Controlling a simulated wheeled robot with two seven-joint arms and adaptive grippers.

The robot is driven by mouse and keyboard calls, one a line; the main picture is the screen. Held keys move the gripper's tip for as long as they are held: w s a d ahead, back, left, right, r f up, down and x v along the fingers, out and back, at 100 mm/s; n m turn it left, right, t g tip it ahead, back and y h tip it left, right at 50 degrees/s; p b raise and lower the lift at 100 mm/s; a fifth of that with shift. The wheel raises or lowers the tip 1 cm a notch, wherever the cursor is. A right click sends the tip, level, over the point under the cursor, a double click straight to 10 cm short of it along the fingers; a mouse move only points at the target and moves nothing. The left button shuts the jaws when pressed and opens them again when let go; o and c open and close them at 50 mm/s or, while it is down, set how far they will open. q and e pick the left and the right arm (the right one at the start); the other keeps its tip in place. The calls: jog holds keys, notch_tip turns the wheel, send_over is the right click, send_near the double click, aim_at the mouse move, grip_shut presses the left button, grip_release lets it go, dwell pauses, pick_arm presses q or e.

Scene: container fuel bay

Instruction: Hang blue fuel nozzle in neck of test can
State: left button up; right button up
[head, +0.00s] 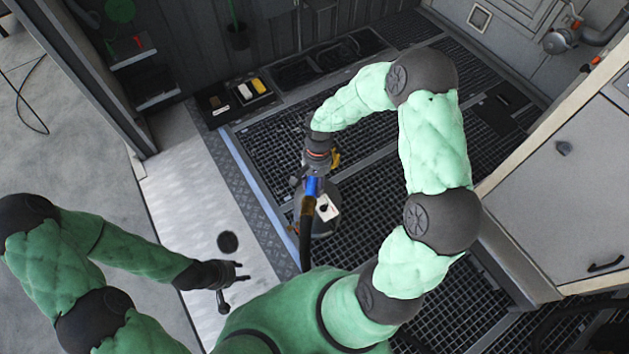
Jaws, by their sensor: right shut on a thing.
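My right gripper (316,168) points down over the grating and is shut on the blue fuel nozzle (313,187). A black hose (306,240) runs from the nozzle toward the bottom of the picture. A grey round can (325,225) with a white label, apparently the test can, stands on the grating under the nozzle. Its neck and the nozzle's spout are hidden by the gripper and nozzle, so I cannot tell whether the spout is in the neck. My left gripper (236,294) is open and empty over the pale floor plate, left of the can.
A black tray with yellow and white items (238,100) lies by the back wall. A grey cabinet (565,185) stands at the right, with a pipe and valve (565,38) above. A shelf unit (130,70) is at the upper left. Grating around the can looks clear.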

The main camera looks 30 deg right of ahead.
jog(key=shift+w+f, duration=0.1)
jog(key=shift+f, duration=0.45)
jog(key=shift+f+b, duration=0.35)
jog(key=shift+b, duration=0.1)
jog(key=shift+f, duration=0.1)
jog(key=shift+f, duration=0.15)
jog(key=shift+w+b+x, duration=0.2)
jog(key=shift+b+x, duration=1.05)
jog(key=shift+x, duration=0.15)
jog(key=shift+d+f, duration=0.15)
jog(key=shift+d, duration=0.1)
